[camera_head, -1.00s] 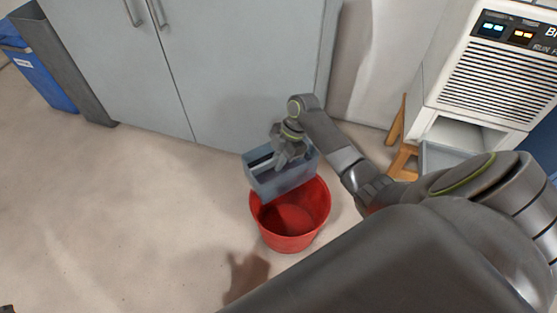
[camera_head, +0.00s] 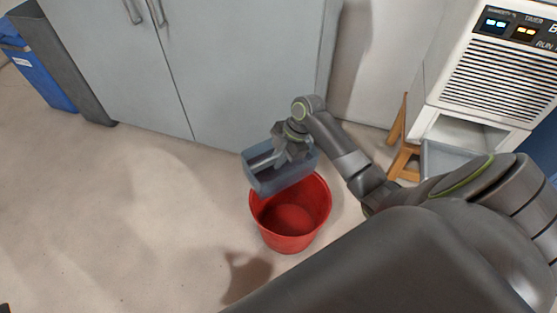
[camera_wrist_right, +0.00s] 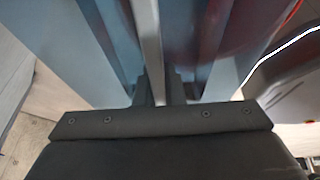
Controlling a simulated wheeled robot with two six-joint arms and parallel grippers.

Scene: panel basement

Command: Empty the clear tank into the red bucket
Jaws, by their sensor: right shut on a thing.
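The clear tank (camera_head: 284,181), a bluish see-through box, hangs in my right gripper (camera_head: 283,152) above the back part of the red bucket's opening. The tank is slightly tilted in the picture, and I see into its top. The red bucket (camera_head: 291,238) stands upright on the floor below it; I cannot tell whether there is water in it. In the right wrist view the gripper (camera_wrist_right: 160,92) is shut on the tank's middle bar, with the bluish walls (camera_wrist_right: 75,50) on both sides. My left gripper does not show clearly.
A grey cabinet (camera_head: 235,75) stands close behind the bucket. At the right is a white dehumidifier (camera_head: 505,75) with an open bay, on a wooden stand (camera_head: 403,160). A blue bin (camera_head: 40,80) is at the far left. The floor left of the bucket is clear.

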